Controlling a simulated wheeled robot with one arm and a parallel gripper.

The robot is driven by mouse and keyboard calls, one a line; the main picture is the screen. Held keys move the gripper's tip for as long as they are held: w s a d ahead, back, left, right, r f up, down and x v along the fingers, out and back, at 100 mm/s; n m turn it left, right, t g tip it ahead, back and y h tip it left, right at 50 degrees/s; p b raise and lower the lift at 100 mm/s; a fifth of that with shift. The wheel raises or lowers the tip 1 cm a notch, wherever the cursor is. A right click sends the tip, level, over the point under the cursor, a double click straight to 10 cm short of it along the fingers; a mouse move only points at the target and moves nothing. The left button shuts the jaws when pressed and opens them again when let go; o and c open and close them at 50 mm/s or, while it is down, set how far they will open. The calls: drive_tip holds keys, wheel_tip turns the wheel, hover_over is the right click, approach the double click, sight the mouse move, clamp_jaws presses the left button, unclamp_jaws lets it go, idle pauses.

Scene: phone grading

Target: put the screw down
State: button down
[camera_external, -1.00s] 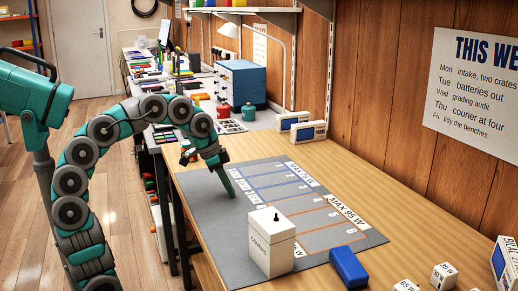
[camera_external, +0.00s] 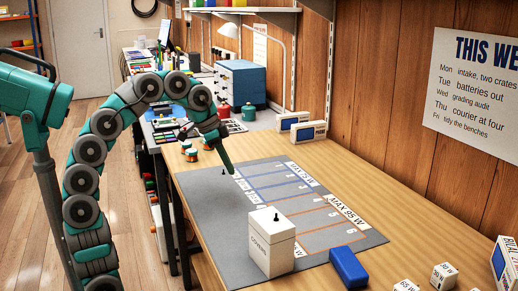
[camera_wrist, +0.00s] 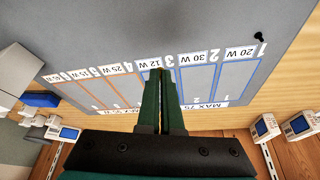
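A small black screw (camera_external: 223,171) stands on the grey mat (camera_external: 196,195), near its far end beside the slot marked 1. The screw also shows in the wrist view (camera_wrist: 259,38), at the upper right, apart from the fingers. My gripper (camera_external: 230,172) is over the mat, just to the right of the screw in the external view. In the wrist view the green fingers (camera_wrist: 161,72) lie side by side with nothing visible between them, pointing towards the middle of the row of wattage labels.
A white box marked COVERS (camera_external: 272,243) with a black knob and a blue block (camera_external: 348,268) stand at the mat's near end. White-and-blue boxes (camera_external: 307,131) stand by the wooden wall.

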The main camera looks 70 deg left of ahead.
drive_tip(key=w+d+n+y+p, duration=0.1)
drive_tip(key=w+d+n+p, duration=0.15)
drive_tip(key=w+d, duration=0.45)
drive_tip(key=w+d+n+p, duration=0.1)
drive_tip(key=w+d+p, duration=0.25)
drive_tip(key=w, duration=0.85)
drive_tip(key=w+d+m, duration=0.1)
drive_tip(key=d, duration=0.3)
drive_tip(key=d+b, duration=0.1)
drive_tip(key=d, duration=0.4)
drive_tip(key=w+d+f+m+b, duration=0.1)
drive_tip(key=d, duration=0.4)
drive_tip(key=shift+w+d+m+h, duration=0.2)
drive_tip(key=shift+w+m+h, duration=0.1)
drive_tip(key=shift+w+m, duration=0.05)
drive_tip(key=m+b, duration=0.1)
drive_tip(key=m, duration=0.1)
hover_over(367, 254)
drive_tip(key=s+a, duration=0.1)
drive_tip(key=shift+s+f+h, duration=0.15)
drive_tip(key=shift+f+h, duration=0.25)
drive_tip(key=shift+f, duration=0.3)
drive_tip(key=shift+s+d+f, duration=0.1)
drive_tip(key=shift+d+f, duration=0.15)
wheel_tip(367, 254, down, 2)
drive_tip(key=shift+f+b, duration=0.15)
drive_tip(key=shift+b, duration=0.8)
drive_tip(key=shift+f, duration=1.2)
